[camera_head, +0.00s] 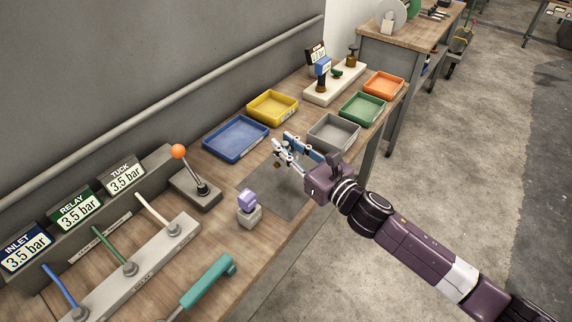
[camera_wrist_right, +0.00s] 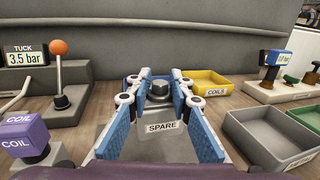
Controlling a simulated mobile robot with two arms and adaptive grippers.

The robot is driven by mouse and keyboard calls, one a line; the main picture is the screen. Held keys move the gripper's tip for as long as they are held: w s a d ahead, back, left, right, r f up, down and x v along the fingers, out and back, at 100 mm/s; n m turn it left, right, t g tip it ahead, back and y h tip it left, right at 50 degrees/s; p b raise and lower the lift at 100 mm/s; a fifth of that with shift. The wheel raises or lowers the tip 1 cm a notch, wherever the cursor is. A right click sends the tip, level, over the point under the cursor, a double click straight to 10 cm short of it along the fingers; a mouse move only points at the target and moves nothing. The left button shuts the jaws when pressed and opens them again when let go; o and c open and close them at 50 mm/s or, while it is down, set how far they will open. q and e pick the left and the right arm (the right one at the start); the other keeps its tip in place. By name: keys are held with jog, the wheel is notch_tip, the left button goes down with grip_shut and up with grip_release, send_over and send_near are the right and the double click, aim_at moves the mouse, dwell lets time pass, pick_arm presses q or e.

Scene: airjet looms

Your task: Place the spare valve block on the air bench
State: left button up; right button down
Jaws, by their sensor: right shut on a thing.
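My right gripper (camera_head: 281,150) reaches over the wooden air bench (camera_head: 222,222) from the right. It also shows in the wrist view (camera_wrist_right: 160,85), its blue-padded fingers pointing away from the camera. It is shut on the spare valve block, a small part with a round grey top (camera_wrist_right: 159,89) between the fingertips; the fingers hide most of it. A grey mat (camera_head: 258,187) lies on the bench under the gripper, and a SPARE label (camera_wrist_right: 161,126) shows between the fingers. I cannot tell whether the block touches the mat. My left gripper is not in view.
A purple-topped coil block (camera_head: 248,208) stands left of the mat, with an orange-knobbed lever (camera_head: 196,185) behind. Blue (camera_head: 236,138), yellow (camera_head: 272,107), grey (camera_head: 334,132), green (camera_head: 362,108) and orange (camera_head: 384,85) trays stand beyond. A teal-handled tool (camera_head: 208,281) lies near the front.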

jog(key=shift+f+b, duration=0.3)
jog(key=shift+f, duration=2.6)
jog(key=shift+f, duration=0.25)
jog(key=c, duration=1.7)
grip_release()
jog(key=shift+r, duration=0.3)
jog(key=v, duration=1)
jog(key=shift+s+d+f+p, duration=0.15)
jog(key=shift+f+p, duration=0.05)
jog(key=shift+p, duration=0.15)
jog(key=shift+v, duration=0.85)
